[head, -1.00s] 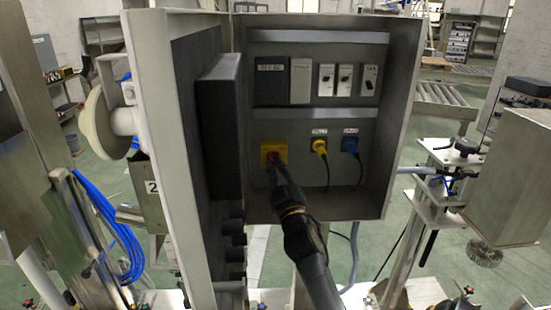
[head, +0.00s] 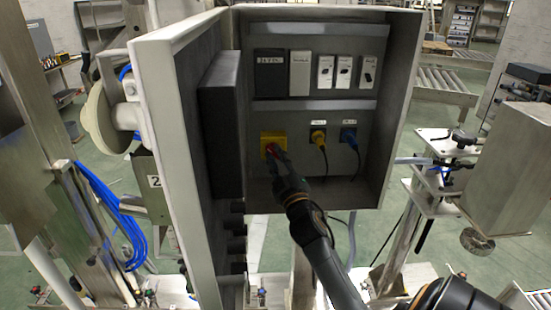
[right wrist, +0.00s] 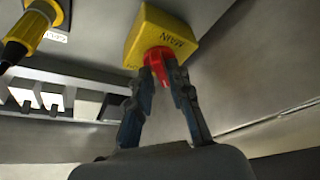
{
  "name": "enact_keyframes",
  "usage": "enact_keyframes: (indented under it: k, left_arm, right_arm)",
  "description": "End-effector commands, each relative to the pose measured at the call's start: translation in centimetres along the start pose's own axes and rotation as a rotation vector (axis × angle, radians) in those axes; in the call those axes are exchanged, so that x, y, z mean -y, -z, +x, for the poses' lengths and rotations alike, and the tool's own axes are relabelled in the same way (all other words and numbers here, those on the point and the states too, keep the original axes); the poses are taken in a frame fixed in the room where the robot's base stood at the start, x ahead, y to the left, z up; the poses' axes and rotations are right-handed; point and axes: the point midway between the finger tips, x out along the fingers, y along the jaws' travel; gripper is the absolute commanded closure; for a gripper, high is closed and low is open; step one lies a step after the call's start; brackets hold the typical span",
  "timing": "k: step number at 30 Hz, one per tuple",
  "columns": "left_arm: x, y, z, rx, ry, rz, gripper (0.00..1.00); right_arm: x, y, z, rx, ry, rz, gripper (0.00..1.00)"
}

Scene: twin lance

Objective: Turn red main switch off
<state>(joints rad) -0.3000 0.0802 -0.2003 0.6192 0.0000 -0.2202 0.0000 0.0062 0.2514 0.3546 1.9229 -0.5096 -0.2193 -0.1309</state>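The red main switch (right wrist: 157,62) is a red knob on a yellow box marked MAIN (right wrist: 160,35). In the head view the yellow box (head: 268,139) sits low on the left inside the open grey cabinet, with the red knob (head: 271,150) partly hidden by my gripper. My right gripper (head: 276,155) reaches into the cabinet to the knob. In the right wrist view its two fingers (right wrist: 163,80) converge with their tips on either side of the red knob, closed on it. My left gripper is not in view.
Breakers (head: 325,71) line the row above. The open cabinet door (head: 165,130) stands on the left, and the cabinet's side wall (head: 398,120) bounds the right.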

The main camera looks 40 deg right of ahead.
Motion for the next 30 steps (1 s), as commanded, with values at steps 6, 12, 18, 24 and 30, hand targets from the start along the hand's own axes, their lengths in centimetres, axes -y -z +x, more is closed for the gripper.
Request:
enact_keyframes:
  k: [6,12,18,24,30]
  left_arm:
    - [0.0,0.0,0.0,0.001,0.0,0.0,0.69]
    - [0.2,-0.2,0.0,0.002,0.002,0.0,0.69]
    - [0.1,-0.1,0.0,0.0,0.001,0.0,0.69]
    - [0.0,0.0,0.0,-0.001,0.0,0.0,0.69]
    - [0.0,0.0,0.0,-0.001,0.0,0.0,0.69]
  right_arm:
    - [0.1,0.0,0.0,0.0,0.002,0.002,0.66]
    - [0.2,0.0,-0.5,0.0,0.003,0.004,0.66]
    - [0.2,-0.1,-3.7,0.003,0.005,0.005,0.66]
    - [0.2,-0.2,-8.1,0.004,0.004,0.005,0.66]
    - [0.1,-0.2,-11.0,0.003,0.003,0.003,0.66]
